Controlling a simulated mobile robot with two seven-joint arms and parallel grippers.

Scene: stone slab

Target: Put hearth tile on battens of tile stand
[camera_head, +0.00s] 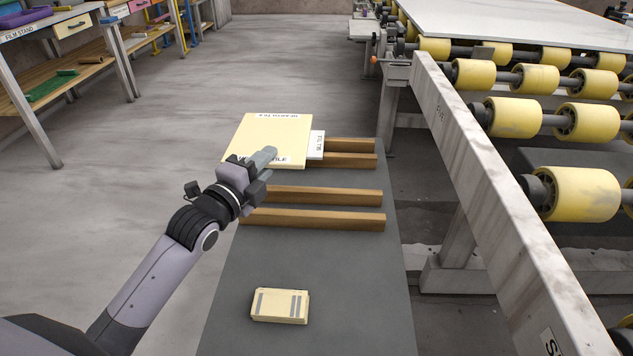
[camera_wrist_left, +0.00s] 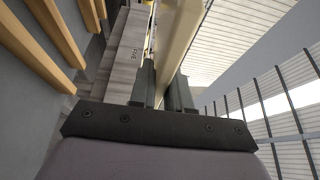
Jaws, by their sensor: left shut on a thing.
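The hearth tile (camera_head: 268,132) is a pale yellow square slab with lettered labels near two edges. My left gripper (camera_head: 262,160) is shut on its near edge. In the left wrist view the tile (camera_wrist_left: 178,45) runs edge-on between the fingers (camera_wrist_left: 165,88). The tile stand (camera_head: 310,258) has a dark grey top with several brown wooden battens (camera_head: 318,195) across it. The tile is over the far left of the stand, overhanging its left side and hiding the left ends of the far battens (camera_head: 352,160). Its height above them is unclear. My right gripper is out of view.
A small white labelled piece (camera_head: 317,146) shows beside the tile's right edge. A cream block with grey stripes (camera_head: 279,306) lies on the near part of the stand. A roller conveyor with a grey beam (camera_head: 490,170) runs along the right. The floor at left is clear.

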